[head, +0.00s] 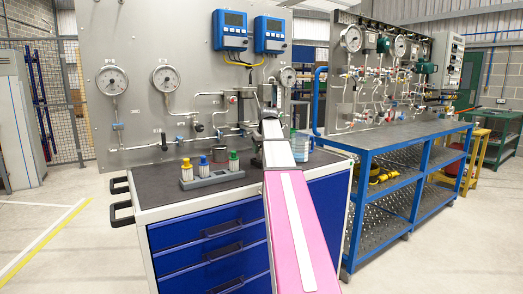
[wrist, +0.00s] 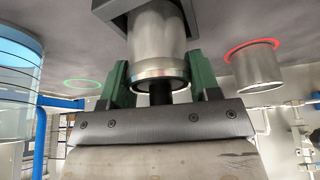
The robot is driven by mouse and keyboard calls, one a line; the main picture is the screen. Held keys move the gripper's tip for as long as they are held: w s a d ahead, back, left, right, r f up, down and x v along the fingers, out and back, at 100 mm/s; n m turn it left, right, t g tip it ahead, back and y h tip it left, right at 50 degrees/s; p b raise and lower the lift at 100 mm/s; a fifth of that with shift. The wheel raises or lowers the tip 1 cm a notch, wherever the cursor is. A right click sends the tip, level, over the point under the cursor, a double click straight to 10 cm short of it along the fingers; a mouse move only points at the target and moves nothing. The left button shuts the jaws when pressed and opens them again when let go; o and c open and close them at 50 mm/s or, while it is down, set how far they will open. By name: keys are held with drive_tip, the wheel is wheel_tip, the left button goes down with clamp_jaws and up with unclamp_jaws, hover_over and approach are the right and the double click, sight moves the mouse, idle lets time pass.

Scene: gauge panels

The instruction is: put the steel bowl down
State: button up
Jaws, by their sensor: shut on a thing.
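My gripper (wrist: 160,80) shows in the wrist view with a green finger on each side of a round steel piece, which I take for the steel bowl (wrist: 158,48). It is shut on this piece, a smooth cylinder with a bright rim at the end toward my gripper's palm. A dark grey block (wrist: 125,12) shows at the far end of the bowl; I cannot tell whether they touch. In the head view my arm hides most of the gripper and the bowl. The black worktop (head: 160,185) of the blue drawer cabinet lies below the arm.
In the wrist view, a steel can (wrist: 257,68) has a red ring at one end, a green ring (wrist: 83,85) marks bare surface, and a clear jar (wrist: 15,85) stands at left. A rack of colour-capped bottles (head: 212,178) stands on the worktop, before the gauge panel (head: 140,45).

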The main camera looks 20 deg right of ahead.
drive_tip(key=shift+f, duration=0.2)
drive_tip(key=o, duration=1.1)
drive_tip(key=v, duration=1.2)
drive_tip(key=shift+r, duration=0.2)
